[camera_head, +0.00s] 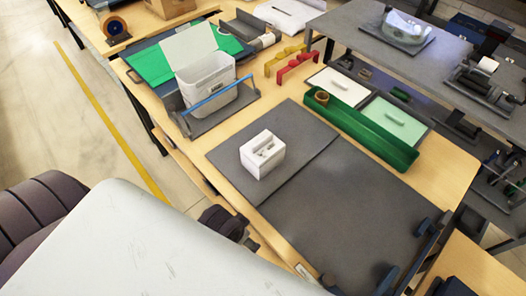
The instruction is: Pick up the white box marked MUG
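A small white box (262,154) stands upright on a dark grey mat (225,150) in the middle of the table. Its top carries dark markings and a recess, but I cannot read the word MUG at this size. No gripper touches the box. A large pale part of my own body fills the lower left and hides the near edge of the table. Neither of my grippers can be made out clearly.
A white bin (208,84) with a blue bar stands behind the box. A long green tray (372,138) lies to its right, near red and yellow holders (290,64). A wide dark panel (345,210) in front is bare. Dark blue fittings (386,281) sit lower right.

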